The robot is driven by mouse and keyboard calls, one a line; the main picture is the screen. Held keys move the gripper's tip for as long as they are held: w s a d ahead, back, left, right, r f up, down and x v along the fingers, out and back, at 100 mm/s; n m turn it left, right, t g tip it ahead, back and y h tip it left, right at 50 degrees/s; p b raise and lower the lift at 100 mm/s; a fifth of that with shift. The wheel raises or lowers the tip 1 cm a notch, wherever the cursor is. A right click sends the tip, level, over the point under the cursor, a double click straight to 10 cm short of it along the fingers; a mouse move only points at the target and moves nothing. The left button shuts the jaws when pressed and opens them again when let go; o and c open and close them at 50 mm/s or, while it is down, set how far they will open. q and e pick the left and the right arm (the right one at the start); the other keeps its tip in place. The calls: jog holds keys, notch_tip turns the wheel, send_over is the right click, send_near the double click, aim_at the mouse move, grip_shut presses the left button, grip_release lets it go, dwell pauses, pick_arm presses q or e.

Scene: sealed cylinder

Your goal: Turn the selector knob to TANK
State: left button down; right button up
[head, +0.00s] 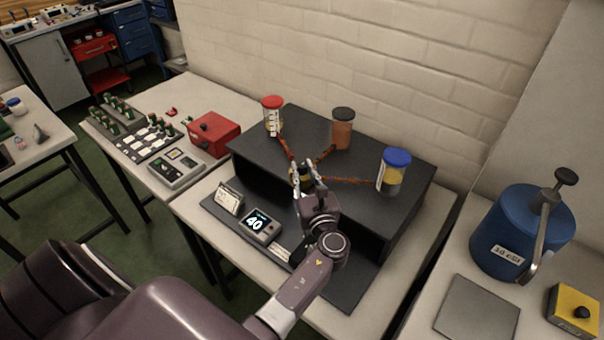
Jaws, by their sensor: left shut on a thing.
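The selector knob (308,171) is a small dark and yellow piece at the front top of a black stand (372,193). My left gripper (304,184) is shut on it from the front and hides most of it. Reddish-brown lines run from the knob area to a red-lidded jar (272,116), a black-lidded jar (342,128) and a blue-lidded jar (394,171) on the stand. I cannot read any marking that shows where the knob points. My right gripper is not in view.
A display reading 40 (260,225) and a small card (229,198) sit before the stand. A blue tank (521,235) with a lever stands at right, beside a grey plate (478,308) and a yellow button box (574,312). A red box (213,134) is at left.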

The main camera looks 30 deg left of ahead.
pick_arm(q)
jog(key=shift+r+n+g+y, duration=0.1)
jog(key=shift+n+g+y, duration=0.3)
jog(key=shift+g, duration=0.1)
jog(key=c, duration=1.7)
grip_release()
jog(key=shift+d, duration=0.1)
jog(key=v, duration=0.7)
jog(key=shift+s+d, duration=0.1)
jog(key=shift+d, duration=0.05)
